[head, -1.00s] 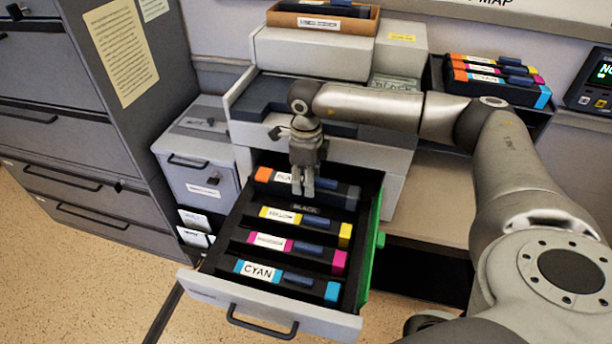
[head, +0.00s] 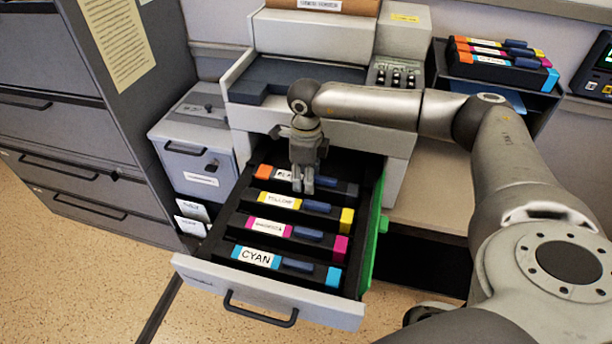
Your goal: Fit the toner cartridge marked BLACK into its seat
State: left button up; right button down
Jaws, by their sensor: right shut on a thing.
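The BLACK toner cartridge (head: 263,172) is dark, with an orange left end and a partly covered white label. It lies along the rearmost slot of the open drawer (head: 270,303), roughly parallel to the others. I cannot tell whether it rests fully on the slot floor. My right gripper (head: 303,187) points down from above and is shut on the cartridge near its middle. The seat under it is hidden. The YELLOW (head: 280,200), magenta (head: 268,226) and CYAN (head: 257,256) cartridges lie in the slots in front. My left gripper is not in view.
A green strip (head: 374,235) with a knob runs along the drawer's right side. A grey box (head: 196,150) stands left of the printer (head: 300,120). More cartridges (head: 500,65) sit in a dark tray at the back right. Filing cabinets stand left.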

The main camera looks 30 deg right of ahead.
jog(key=c, duration=0.9)
grip_release()
jog(key=shift+r+p, duration=2.75)
jog(key=shift+r, duration=1.8)
